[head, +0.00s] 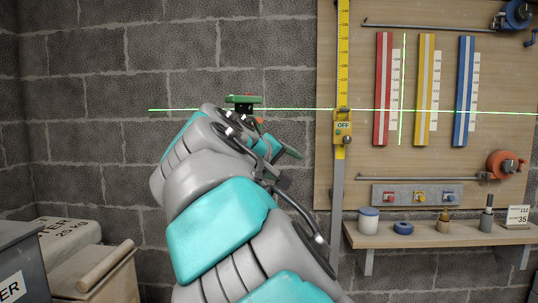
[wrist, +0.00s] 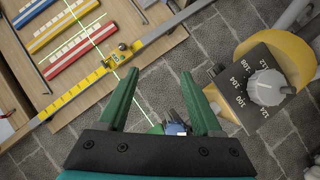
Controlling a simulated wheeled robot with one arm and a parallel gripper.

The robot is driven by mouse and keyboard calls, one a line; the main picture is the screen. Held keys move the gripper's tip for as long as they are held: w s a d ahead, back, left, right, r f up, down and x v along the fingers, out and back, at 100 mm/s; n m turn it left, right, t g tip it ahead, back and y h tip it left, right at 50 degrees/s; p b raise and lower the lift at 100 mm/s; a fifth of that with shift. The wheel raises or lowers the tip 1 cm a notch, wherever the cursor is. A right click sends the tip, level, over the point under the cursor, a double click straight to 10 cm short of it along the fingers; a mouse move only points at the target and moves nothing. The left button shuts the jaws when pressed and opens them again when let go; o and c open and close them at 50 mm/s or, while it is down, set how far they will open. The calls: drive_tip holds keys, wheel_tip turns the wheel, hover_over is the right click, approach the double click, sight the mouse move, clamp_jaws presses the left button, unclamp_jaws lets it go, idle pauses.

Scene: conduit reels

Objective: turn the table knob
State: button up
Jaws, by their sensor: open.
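A pale grey ribbed knob (wrist: 268,87) shows at the right of the wrist view. It sits on a dark dial plate (wrist: 246,70) with white numbers such as 100 and 104, mounted on a rounded yellow housing (wrist: 245,50). I cannot make out the knob in the head view. My gripper (wrist: 160,72) is open, its two green fingers apart with nothing between their tips. The knob lies to the right of the right finger, apart from it. In the head view my arm hides most of the gripper; a green part shows above the wrist.
A pegboard (head: 450,60) holds red (head: 382,90), yellow (head: 425,90) and blue (head: 466,90) gauges. A yellow ruler (head: 343,50) with an OFF slider (head: 343,127) stands at its left edge. A shelf (head: 440,236) carries small containers. Green laser lines cross the wall. Boxes stand lower left.

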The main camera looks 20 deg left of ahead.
drive_tip(key=s+a+r+n+t+y, duration=0.1)
drive_tip(key=a+r+n+t+y, duration=0.15)
drive_tip(key=a, duration=0.55)
drive_tip(key=shift+m+g+h, duration=0.25)
drive_tip(key=shift+g, duration=0.1)
drive_tip(key=shift+x, duration=3.7)
drive_tip(key=shift+a+r, duration=0.15)
drive_tip(key=shift+r, duration=0.05)
clamp_jaws()
